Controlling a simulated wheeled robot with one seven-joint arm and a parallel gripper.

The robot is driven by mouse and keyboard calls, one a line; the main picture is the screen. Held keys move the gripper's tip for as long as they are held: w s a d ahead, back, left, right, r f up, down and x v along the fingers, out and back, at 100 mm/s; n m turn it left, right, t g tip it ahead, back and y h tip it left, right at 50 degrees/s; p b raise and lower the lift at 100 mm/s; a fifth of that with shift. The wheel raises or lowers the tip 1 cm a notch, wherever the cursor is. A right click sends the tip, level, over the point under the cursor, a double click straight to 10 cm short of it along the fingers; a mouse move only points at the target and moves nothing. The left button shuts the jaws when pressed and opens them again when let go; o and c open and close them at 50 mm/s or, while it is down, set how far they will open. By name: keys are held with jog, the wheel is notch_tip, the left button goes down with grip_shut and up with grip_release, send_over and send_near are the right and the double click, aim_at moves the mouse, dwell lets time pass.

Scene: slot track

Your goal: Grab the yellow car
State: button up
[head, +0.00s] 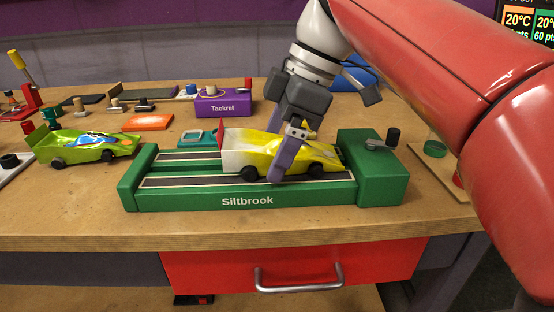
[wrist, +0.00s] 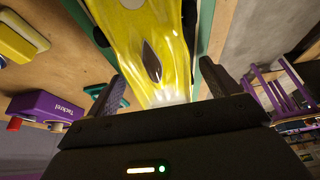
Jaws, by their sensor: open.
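The yellow car (head: 256,153), with a whitish rear and a red tail fin, stands on the green slot track (head: 195,200) labelled Siltbrook. It also fills the upper middle of the wrist view (wrist: 150,45), with a dark teardrop cockpit on top. My gripper (head: 290,160) is lowered over the car's front half. In the wrist view my gripper's two fingers (wrist: 165,85) are apart, one on each side of the yellow body. One finger shows along the car's near side in the head view; the other is mostly hidden. I cannot tell whether either finger touches the car.
A green car (head: 90,146) with a blue pattern stands left of the track. A purple Tackrel box (head: 223,103), an orange block (head: 148,122) and a teal device (head: 196,138) lie behind it. The green end block with a crank (head: 370,170) rises close to the right.

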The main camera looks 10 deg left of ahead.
jog(key=shift+c, duration=0.5)
jog(key=c, duration=1.2)
jog(key=shift+o, duration=0.2)
jog(key=shift+r, duration=0.1)
